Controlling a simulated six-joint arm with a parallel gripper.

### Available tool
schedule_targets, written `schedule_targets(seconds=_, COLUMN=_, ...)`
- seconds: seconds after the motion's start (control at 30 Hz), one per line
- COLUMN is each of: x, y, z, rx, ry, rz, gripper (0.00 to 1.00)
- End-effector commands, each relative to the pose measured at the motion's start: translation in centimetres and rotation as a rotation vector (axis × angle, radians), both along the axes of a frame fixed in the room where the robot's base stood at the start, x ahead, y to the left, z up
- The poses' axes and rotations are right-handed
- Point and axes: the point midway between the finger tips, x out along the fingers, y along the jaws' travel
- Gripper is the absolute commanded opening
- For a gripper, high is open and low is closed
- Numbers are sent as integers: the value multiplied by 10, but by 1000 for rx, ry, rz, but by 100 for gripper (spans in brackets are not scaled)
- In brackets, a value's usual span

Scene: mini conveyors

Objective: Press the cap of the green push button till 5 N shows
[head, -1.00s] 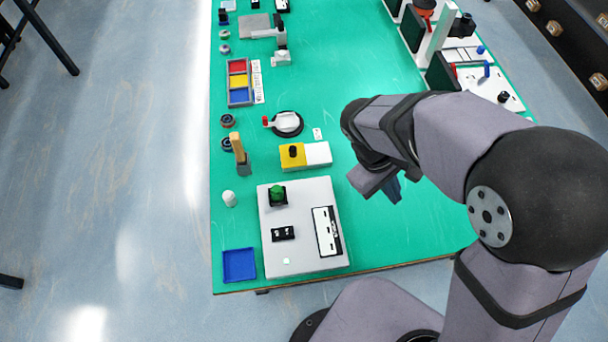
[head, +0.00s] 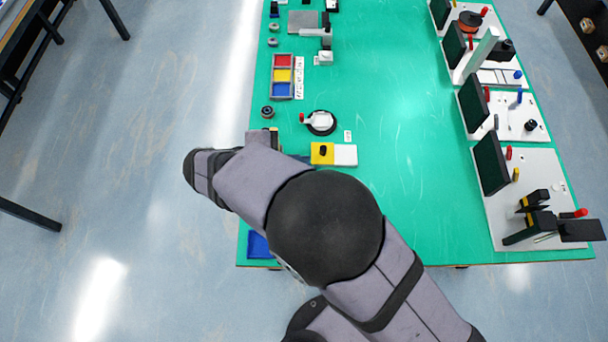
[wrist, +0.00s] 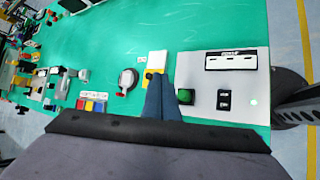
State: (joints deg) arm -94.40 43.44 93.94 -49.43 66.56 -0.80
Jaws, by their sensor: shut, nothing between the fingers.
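The green push button (wrist: 187,97) shows in the wrist view on a light grey panel (wrist: 205,72), close to the right of my fingers. My gripper (wrist: 161,78) is shut and empty, its blue fingers side by side. The fingers seem to overlap the panel's left edge in the picture; I cannot tell their height above it or whether they touch anything. A black and white display strip (wrist: 231,61) is on the panel; no number can be read.
A black switch block (wrist: 224,99) is on the same panel. A yellow and white block (head: 333,154) and a round dial with a white handle (head: 320,122) stand nearby. A blue tray (head: 259,246) is partly hidden by my arm. The middle of the green table (head: 405,150) is clear.

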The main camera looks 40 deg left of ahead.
Motion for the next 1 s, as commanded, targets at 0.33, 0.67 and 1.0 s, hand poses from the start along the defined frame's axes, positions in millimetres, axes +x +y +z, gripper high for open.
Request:
schedule_targets(seconds=0.33, x=0, y=0, z=0, rx=0, ry=0, rz=0, gripper=0)
schedule_targets(seconds=0.67, x=0, y=0, z=-15, rx=0, ry=0, rz=0, gripper=0)
schedule_targets(seconds=1.0, x=0, y=-1, z=-52, rx=-1, ry=0, rz=-1, gripper=0)
